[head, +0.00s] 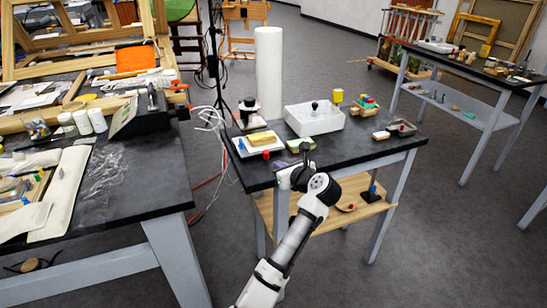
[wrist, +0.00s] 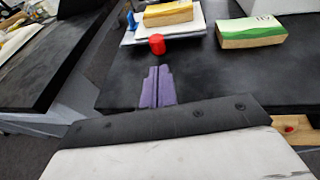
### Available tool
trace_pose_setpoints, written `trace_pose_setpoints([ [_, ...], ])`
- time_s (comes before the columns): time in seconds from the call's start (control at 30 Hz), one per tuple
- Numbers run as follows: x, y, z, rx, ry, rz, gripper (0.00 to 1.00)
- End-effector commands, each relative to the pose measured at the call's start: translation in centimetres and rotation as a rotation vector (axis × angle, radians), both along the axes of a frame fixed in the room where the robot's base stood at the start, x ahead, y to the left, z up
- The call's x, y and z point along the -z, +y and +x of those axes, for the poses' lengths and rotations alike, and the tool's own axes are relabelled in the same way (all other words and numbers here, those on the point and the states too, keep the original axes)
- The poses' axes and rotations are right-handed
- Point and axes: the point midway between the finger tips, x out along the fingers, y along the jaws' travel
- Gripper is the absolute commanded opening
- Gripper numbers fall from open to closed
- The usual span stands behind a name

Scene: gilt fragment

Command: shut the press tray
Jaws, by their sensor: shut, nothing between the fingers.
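No part is clearly recognisable as the press tray. A white box with a black knob on top (head: 315,119) stands at the back of the small black table and may be the press; I cannot tell whether a tray sticks out of it. Only a white edge of what looks like this box (wrist: 265,5) shows at the top of the wrist view. My gripper (head: 305,148) is over the table's front edge, in front of the white box. In the wrist view its purple fingers (wrist: 157,86) are together and empty, just short of a red cylinder.
A red cylinder (wrist: 157,44) stands before a white stack (wrist: 195,30) bearing a yellow block (wrist: 168,13). A green-and-cream block (wrist: 250,32) lies to the right.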

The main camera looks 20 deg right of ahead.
Motion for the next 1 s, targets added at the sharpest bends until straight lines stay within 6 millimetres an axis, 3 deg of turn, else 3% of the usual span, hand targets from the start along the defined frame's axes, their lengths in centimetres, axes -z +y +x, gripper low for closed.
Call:
trace_pose_setpoints([
  [0.1,-0.3,0.4,1.9,-0.001,-0.001,0.000,0.00],
  [0.3,-0.1,0.7,3.7,0.000,-0.001,0.000,0.00],
  [0.77,-0.1,0.8,4.2,0.001,-0.001,0.000,0.00],
  [1.0,-0.3,1.0,8.1,-0.001,-0.001,0.003,0.00],
])
